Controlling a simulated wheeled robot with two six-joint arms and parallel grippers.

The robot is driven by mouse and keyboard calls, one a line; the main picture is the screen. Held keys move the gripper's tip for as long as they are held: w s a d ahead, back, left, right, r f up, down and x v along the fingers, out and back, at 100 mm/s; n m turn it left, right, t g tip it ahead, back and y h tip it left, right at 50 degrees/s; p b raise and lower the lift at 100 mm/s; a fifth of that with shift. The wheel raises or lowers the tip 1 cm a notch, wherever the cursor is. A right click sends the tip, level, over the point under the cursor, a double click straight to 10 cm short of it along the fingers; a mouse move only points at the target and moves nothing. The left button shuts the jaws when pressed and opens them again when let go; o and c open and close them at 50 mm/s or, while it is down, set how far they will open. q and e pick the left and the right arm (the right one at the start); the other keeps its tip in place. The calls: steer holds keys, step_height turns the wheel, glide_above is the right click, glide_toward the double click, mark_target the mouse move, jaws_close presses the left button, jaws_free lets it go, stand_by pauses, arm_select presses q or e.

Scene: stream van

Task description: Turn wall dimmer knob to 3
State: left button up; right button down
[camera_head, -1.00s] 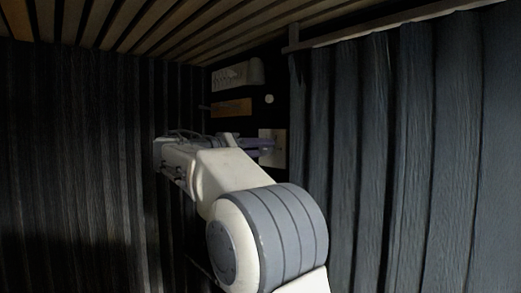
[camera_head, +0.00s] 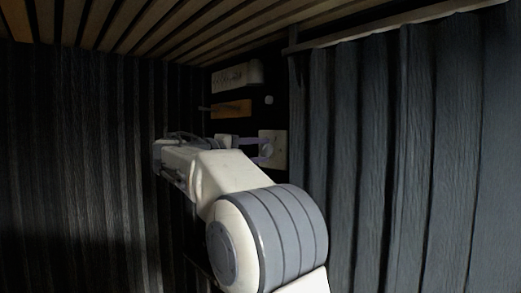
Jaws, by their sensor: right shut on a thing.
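A pale wall plate (camera_head: 280,149) is on the dark wall panel near the middle of the head view, just left of the curtain. My right gripper (camera_head: 266,151) reaches across to this plate. Its two fingers are at the plate's left part and are shut on the dimmer knob, which is small and mostly hidden by the fingers. I cannot read any number or mark on the knob or plate. My left gripper is not in view.
Above the plate are a small round white fitting (camera_head: 269,100), an orange-brown wooden strip (camera_head: 231,109) and a pale box (camera_head: 236,76). A grey curtain (camera_head: 400,150) hangs close on the right. Dark slatted wall (camera_head: 80,160) fills the left.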

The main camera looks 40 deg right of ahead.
steer(key=shift+n, duration=1.2)
steer(key=shift+f, duration=0.1)
steer(key=shift+c, duration=2.1)
jaws_free()
steer(key=shift+a, duration=0.15)
steer(key=a+b, duration=0.2)
steer(key=a, duration=0.8)
steer(key=shift+s+a+b, duration=0.15)
steer(key=shift+s+b, duration=0.2)
